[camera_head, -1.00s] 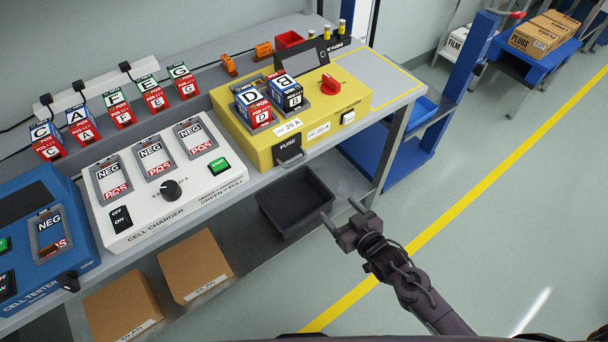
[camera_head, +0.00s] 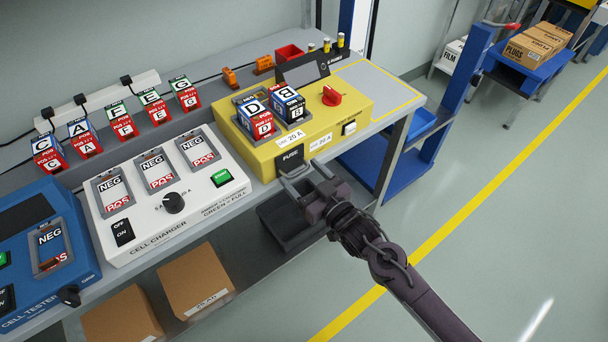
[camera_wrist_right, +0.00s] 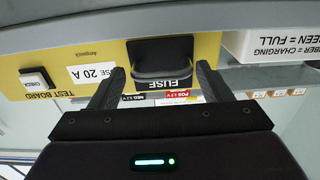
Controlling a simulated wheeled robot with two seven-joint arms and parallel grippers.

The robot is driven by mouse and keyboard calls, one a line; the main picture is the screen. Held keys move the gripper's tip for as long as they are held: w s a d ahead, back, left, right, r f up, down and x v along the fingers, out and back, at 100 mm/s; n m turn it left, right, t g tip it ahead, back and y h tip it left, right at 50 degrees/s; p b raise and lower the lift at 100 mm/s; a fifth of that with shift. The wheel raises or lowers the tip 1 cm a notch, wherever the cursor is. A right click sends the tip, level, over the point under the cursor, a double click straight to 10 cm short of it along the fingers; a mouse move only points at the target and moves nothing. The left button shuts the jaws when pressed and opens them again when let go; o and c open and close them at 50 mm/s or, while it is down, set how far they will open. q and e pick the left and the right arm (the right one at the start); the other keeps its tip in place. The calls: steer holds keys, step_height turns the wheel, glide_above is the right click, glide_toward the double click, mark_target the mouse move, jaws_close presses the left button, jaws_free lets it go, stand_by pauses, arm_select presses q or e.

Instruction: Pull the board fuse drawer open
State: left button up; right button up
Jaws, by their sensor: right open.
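The fuse drawer (camera_head: 290,158) is a black front marked FUSE, low on the front of the yellow test board (camera_head: 335,133). In the right wrist view the drawer (camera_wrist_right: 160,52) shows upside down with its bar handle, and looks shut. My right gripper (camera_head: 299,185) is open just in front of the drawer. In the right wrist view its two fingers (camera_wrist_right: 155,88) stand either side of the handle; I cannot tell whether they touch it. Cells D (camera_head: 254,116) and B (camera_head: 288,102) sit in holders on top of the board. My left gripper is not in view.
A black bin (camera_head: 285,225) sits under my right gripper, below the bench edge. The white cell charger (camera_head: 160,200) and blue cell tester (camera_head: 45,240) stand to the left. A red knob (camera_head: 331,95) sits on the board. Open floor lies to the right.

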steer(key=c, duration=1.1)
steer(key=p+v, duration=0.3)
steer(key=v, duration=0.5)
steer(key=shift+w+p, duration=0.1)
steer(key=shift+p, duration=0.25)
steer(key=o, duration=1.1)
